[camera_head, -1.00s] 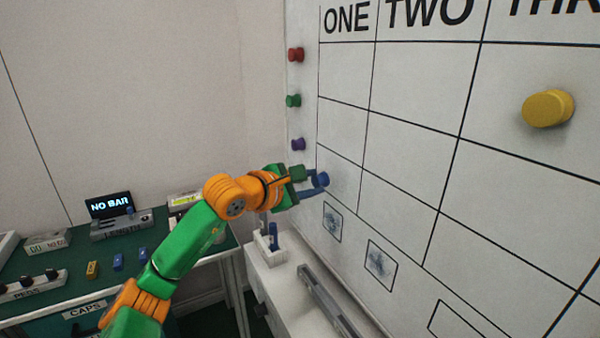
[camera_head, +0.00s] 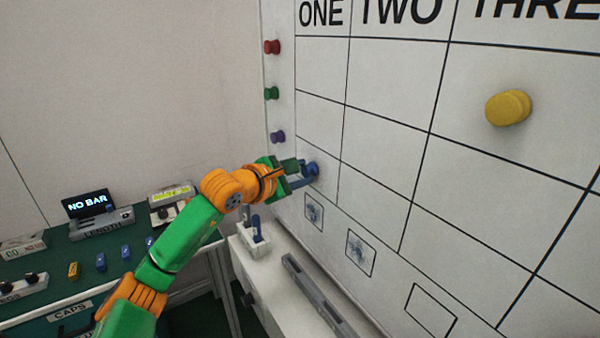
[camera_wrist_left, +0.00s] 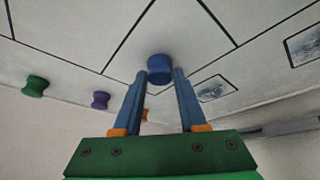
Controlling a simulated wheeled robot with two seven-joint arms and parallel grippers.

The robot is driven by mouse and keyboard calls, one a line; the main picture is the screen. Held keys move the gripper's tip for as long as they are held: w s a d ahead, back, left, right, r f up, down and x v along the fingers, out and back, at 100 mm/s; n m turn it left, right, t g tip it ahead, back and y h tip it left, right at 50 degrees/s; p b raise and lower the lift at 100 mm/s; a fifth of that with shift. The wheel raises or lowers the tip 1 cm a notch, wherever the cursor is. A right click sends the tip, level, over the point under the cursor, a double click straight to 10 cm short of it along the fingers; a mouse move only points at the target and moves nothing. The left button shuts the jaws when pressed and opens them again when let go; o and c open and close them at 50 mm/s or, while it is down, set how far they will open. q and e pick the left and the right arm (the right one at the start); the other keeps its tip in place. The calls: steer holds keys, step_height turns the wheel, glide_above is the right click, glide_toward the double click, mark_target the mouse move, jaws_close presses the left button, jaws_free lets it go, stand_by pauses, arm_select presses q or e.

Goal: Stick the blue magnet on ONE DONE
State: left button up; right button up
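The blue magnet (camera_head: 312,170) is a small round spool. In the head view it shows in the bottom row under ONE on the whiteboard (camera_head: 385,95). My left gripper (camera_head: 303,173) comes in from the left with its blue fingers on either side of the magnet. In the left wrist view the magnet (camera_wrist_left: 160,68) sits between the fingertips (camera_wrist_left: 160,76), which appear to touch both its sides. I cannot tell whether the magnet touches the board. The row labels are not legible. My right gripper is not in view.
Red (camera_head: 272,47), green (camera_head: 271,93) and purple (camera_head: 277,136) magnets are in a column left of the grid. A yellow magnet (camera_head: 508,107) is under THREE. Below the board are a ledge with a white holder (camera_head: 250,240) and a grey bar (camera_head: 318,295). A green table (camera_head: 125,250) stands left.

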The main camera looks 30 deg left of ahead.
arm_select(q)
steer(key=o, duration=0.4)
